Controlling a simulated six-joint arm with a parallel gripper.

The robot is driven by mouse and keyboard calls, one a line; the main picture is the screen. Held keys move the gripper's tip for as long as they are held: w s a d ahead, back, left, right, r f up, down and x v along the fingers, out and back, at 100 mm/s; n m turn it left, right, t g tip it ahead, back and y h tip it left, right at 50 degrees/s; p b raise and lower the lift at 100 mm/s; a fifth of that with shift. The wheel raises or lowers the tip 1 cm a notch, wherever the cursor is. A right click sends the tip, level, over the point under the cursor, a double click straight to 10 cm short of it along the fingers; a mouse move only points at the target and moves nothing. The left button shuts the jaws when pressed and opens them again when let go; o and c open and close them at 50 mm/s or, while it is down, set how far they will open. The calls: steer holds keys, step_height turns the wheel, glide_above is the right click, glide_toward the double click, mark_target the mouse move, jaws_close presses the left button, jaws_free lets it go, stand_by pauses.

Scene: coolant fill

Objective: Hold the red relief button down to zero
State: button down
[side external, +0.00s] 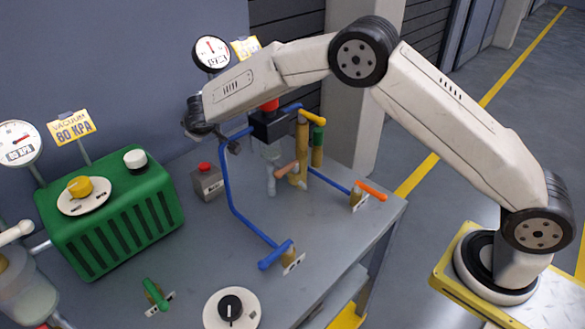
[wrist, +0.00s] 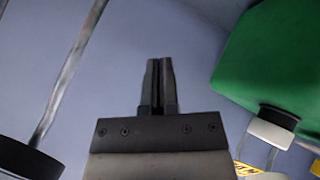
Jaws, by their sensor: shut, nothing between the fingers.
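A red button (side external: 205,167) sits on top of a small grey box on the bench, left of the centre in the side view. The box's label is too small to read. Another red top (side external: 268,104) shows on a black block at the pipework, partly behind my arm. I cannot tell from lettering which one is the relief button. My gripper (wrist: 158,62) is shut and empty, its fingers against a view of bare wall. In the side view my wrist is raised above and behind the grey box, touching neither red part.
A green vacuum unit (side external: 120,217) with a yellow knob stands at left; it also shows in the wrist view (wrist: 275,55). Gauges (side external: 211,53) and (side external: 18,143) stand at the back. Blue pipes (side external: 228,190) and a black-knobbed dial (side external: 232,308) occupy the bench (side external: 190,250).

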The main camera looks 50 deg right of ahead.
mark_target(206, 167)
steer(key=shift+f, duration=3.65)
